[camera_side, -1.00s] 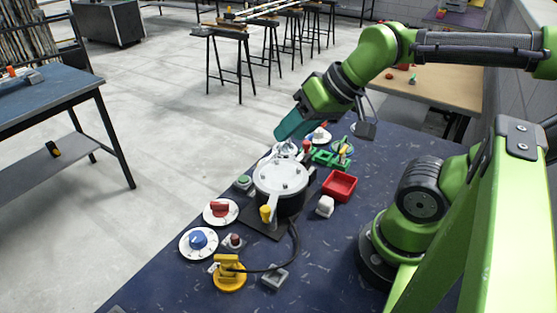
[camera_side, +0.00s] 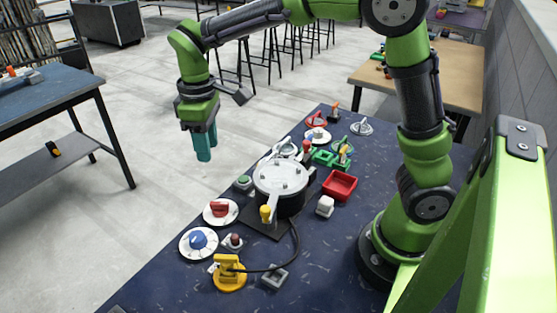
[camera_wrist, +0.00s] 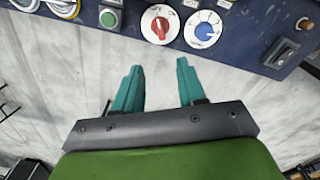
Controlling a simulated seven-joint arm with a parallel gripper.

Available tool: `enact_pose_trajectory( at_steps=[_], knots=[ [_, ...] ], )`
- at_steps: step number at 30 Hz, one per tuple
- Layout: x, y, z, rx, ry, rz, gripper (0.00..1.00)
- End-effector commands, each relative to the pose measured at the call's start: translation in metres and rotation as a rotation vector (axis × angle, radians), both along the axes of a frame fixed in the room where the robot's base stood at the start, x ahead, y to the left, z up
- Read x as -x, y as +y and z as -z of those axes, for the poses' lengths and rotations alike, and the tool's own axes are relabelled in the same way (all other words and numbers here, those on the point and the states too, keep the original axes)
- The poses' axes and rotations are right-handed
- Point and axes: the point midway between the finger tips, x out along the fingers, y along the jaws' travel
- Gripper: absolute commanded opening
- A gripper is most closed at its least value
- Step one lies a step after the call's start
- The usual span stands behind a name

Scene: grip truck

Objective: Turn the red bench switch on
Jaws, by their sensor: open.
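A red rotary knob (camera_side: 220,208) sits on a round white dial plate near the left edge of the blue bench. It also shows in the wrist view (camera_wrist: 160,26), at the top middle. My gripper (camera_side: 203,150) hangs in the air, fingers down, up and left of the bench edge in the side view. In the wrist view its two teal fingers (camera_wrist: 158,78) are apart with only floor between them. It is open, empty and clear of the knob.
A blue knob (camera_side: 197,239) on a white dial is beside the red one.

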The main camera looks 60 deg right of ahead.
Motion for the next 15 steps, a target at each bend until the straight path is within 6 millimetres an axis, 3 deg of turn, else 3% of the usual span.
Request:
enact_pose_trajectory(
  at_steps=[2, 7, 15],
  knots=[
    [0.000, -0.001, -0.008, 0.000, 0.002, -0.044, 0.40],
    [0.003, -0.001, 0.004, -0.001, 0.015, -0.069, 0.40],
    [0.004, -0.002, 0.057, -0.001, 0.018, -0.067, 0.40]
  ],
)
